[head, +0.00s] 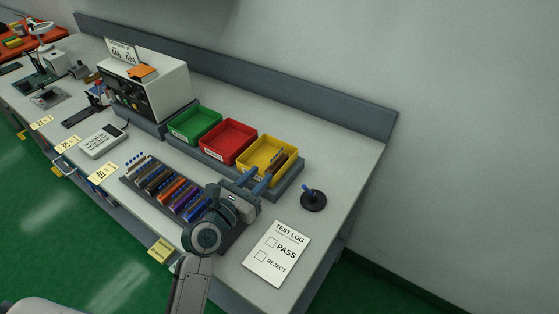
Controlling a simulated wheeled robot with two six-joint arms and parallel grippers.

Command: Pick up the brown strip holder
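A dark rack (128,181) on the bench holds a row of coloured strip holders, with dark, brown, orange, purple and blue ones showing. A brown strip holder (152,176) appears to sit towards the rack's left part, though it is small in view. Brown strip-like pieces (279,160) also lie in the yellow bin (256,154). My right gripper is not in view.
Green (195,124) and red (229,142) bins stand left of the yellow one. A black round base with a blue peg (313,200) and a test log sheet (276,253) lie to the right. A white instrument (155,88) and a calculator-like device (103,141) stand to the left.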

